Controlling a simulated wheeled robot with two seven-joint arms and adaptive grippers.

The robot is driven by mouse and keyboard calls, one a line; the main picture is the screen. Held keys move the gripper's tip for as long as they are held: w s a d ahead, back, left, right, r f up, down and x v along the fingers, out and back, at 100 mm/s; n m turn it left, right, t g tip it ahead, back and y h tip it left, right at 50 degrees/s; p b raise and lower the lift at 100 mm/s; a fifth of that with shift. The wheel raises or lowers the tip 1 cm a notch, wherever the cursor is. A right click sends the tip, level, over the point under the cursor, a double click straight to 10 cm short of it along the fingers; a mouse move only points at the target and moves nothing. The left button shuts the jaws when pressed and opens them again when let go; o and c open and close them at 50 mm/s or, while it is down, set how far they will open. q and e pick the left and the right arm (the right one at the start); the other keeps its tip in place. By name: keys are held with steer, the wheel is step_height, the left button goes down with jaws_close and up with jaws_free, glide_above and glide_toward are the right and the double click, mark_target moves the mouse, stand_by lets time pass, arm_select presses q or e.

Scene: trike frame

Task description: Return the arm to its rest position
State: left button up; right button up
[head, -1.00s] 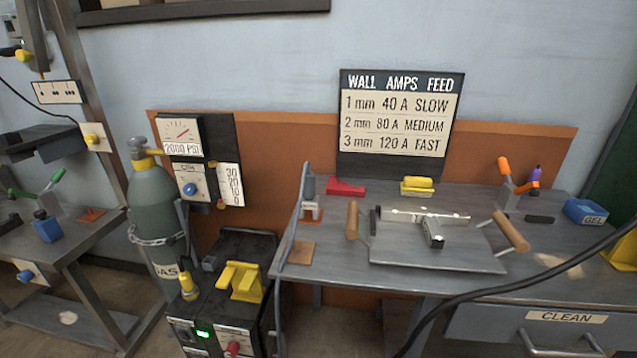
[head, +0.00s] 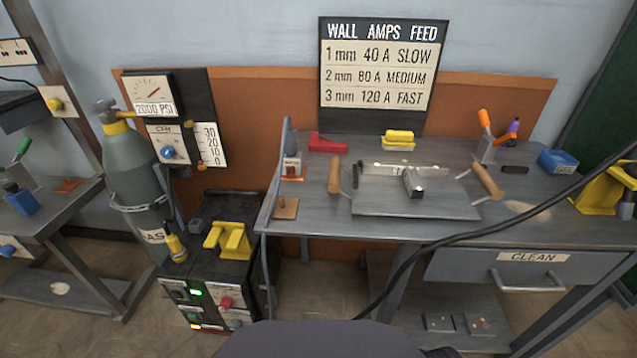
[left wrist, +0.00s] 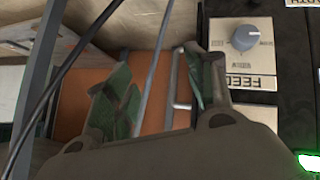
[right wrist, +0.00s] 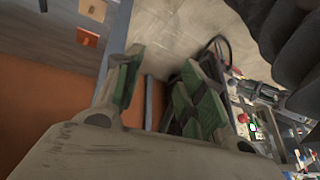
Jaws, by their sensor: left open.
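My left gripper (left wrist: 155,75) shows in the left wrist view with its green-padded fingers apart and nothing between them. Behind it are an orange panel, grey bars and a plate with a grey knob (left wrist: 245,38) marked FEED. My right gripper (right wrist: 162,72) shows in the right wrist view with its fingers apart and empty. The floor and a grey table edge lie beyond it. Neither gripper shows in the head view. A dark rounded shape, probably part of me, shows at the bottom middle there.
The welder box (head: 215,275) stands beside the gas cylinder (head: 140,190). The grey workbench (head: 300,225) holds a tray (head: 415,208) with metal pieces and two wooden handles. A black cable (head: 440,245) crosses in front of the bench. Floor (head: 320,285) is visible below.

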arm_select(q)
steer(key=s+a+r+m+g+y, duration=0.1)
steer(key=s+r+g+y, duration=0.1)
steer(key=r, duration=0.6)
steer(key=s+a+r+m+g+y+p, duration=0.1)
steer(key=s+a+r+g, duration=0.1)
steer(key=s+r, duration=0.3)
step_height(320, 180, up, 4)
steer(key=shift+a+r+g+y, duration=0.1)
steer(key=shift+a+g+y, duration=0.15)
steer(key=shift+g+y, duration=0.25)
arm_select(e)
steer(key=d+r+g+h, duration=0.1)
steer(key=d+r+h, duration=0.1)
steer(key=d+r, duration=0.4)
steer(key=shift+s+h, duration=0.3)
steer(key=shift+s, duration=0.15)
arm_select(q)
steer(key=shift+w+f+p, duration=0.15)
steer(key=shift+f+p, duration=0.05)
steer(key=shift+p, duration=0.2)
arm_select(e)
steer(key=shift+w+g, duration=0.1)
steer(key=shift+g, duration=0.2)
